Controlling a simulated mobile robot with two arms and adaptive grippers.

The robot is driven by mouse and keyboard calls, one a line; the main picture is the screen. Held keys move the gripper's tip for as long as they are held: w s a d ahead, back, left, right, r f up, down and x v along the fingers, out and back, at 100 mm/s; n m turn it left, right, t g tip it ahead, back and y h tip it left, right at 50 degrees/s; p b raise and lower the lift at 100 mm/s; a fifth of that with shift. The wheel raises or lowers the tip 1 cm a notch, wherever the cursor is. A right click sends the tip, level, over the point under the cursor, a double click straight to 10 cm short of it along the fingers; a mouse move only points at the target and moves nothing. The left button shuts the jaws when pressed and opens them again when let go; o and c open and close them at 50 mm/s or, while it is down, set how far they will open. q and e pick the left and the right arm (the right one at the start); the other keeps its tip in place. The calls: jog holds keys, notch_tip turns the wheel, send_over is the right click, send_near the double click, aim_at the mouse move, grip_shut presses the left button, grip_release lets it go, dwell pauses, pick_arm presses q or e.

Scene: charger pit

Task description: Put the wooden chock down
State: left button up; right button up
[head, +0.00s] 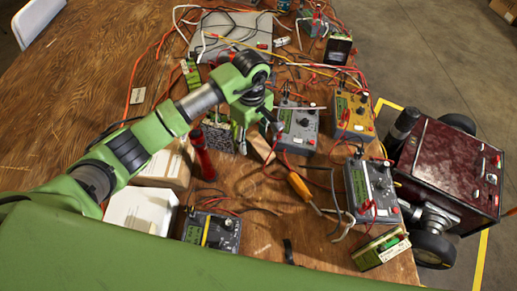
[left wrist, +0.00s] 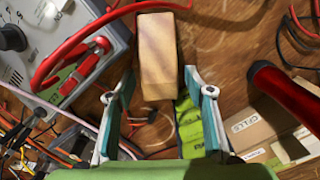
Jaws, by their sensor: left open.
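The wooden chock (head: 262,149) is a pale block on the brown wooden table, right by my left gripper (head: 257,136). In the left wrist view the chock (left wrist: 158,55) appears to lie on the table top. The left gripper's two fingers (left wrist: 158,88) are spread apart, one on each side of the chock's near end, with a gap on both sides. Nothing is held between them. Part of the chock is hidden behind the gripper in the head view. My right gripper is not in view.
A red cylindrical tool (head: 203,155) stands left of the chock. Grey meter boxes (head: 298,125) and (head: 372,188) with cables lie to the right, with an orange-handled tool (head: 300,187) nearby. Cardboard (head: 165,168) and white boxes (head: 140,208) are at front left. The far-left table is clear.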

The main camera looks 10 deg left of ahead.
pick_arm(q)
jog(key=c, duration=1.4)
jog(key=shift+o, duration=0.2)
jog(key=shift+r, duration=0.2)
jog(key=shift+r+p, duration=0.5)
jog(key=shift+r, duration=0.15)
jog(key=s+d+r+p, duration=0.3)
jog(key=s+r+p, duration=0.7)
jog(key=s, duration=0.4)
jog(key=s+a+r+m+b, duration=0.1)
jog(key=s+a+r+m, duration=0.1)
jog(key=a+r+m, duration=0.8)
notch_tip(320, 180, up, 3)
jog(key=shift+s+a+f+m, duration=0.1)
jog(key=shift+s+a+m, duration=0.15)
jog(key=shift+m, duration=0.35)
